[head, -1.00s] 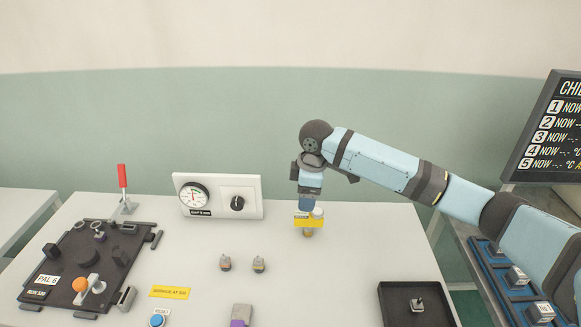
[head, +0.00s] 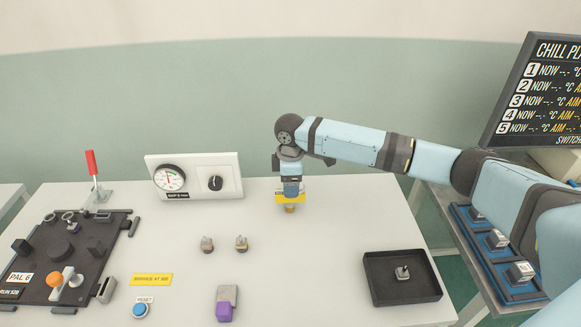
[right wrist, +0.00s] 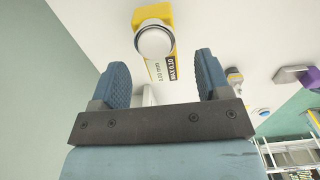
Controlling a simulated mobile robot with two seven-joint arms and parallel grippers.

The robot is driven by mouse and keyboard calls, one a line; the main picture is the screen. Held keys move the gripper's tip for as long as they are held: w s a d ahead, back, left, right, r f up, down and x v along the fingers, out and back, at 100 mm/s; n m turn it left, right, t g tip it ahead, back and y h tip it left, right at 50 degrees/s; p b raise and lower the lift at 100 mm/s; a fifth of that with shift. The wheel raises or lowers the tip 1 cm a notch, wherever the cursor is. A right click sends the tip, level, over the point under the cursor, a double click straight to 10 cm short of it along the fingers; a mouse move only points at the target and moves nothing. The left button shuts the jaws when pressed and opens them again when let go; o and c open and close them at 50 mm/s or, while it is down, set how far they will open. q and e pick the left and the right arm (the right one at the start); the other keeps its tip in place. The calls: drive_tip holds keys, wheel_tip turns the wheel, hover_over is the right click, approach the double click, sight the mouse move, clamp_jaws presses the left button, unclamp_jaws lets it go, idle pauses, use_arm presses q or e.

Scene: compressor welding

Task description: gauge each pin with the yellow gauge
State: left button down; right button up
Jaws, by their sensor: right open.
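The yellow gauge (head: 292,198) stands at the back of the white table, right of the dial panel. In the right wrist view the gauge (right wrist: 165,68) shows a round white knob and a label reading "MAX 0.10". My right gripper (head: 290,188) points down right at the gauge. In the right wrist view its two fingers (right wrist: 162,80) are apart, with the gauge beyond their tips and nothing held. Two small grey parts with pins (head: 207,244) (head: 241,243) stand mid-table. A similar part (head: 402,272) sits in the black tray. My left gripper is out of view.
A dial panel (head: 194,176) stands at the back. A blue button (head: 140,310) and a grey-purple block (head: 226,303) are in front. The black tray (head: 434,291) is at right.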

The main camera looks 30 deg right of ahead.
drive_tip(key=shift+f, duration=1.05)
drive_tip(key=c, duration=1)
drive_tip(key=o, duration=0.3)
clamp_jaws()
drive_tip(key=shift+r, duration=0.1)
drive_tip(key=shift+r, duration=0.1)
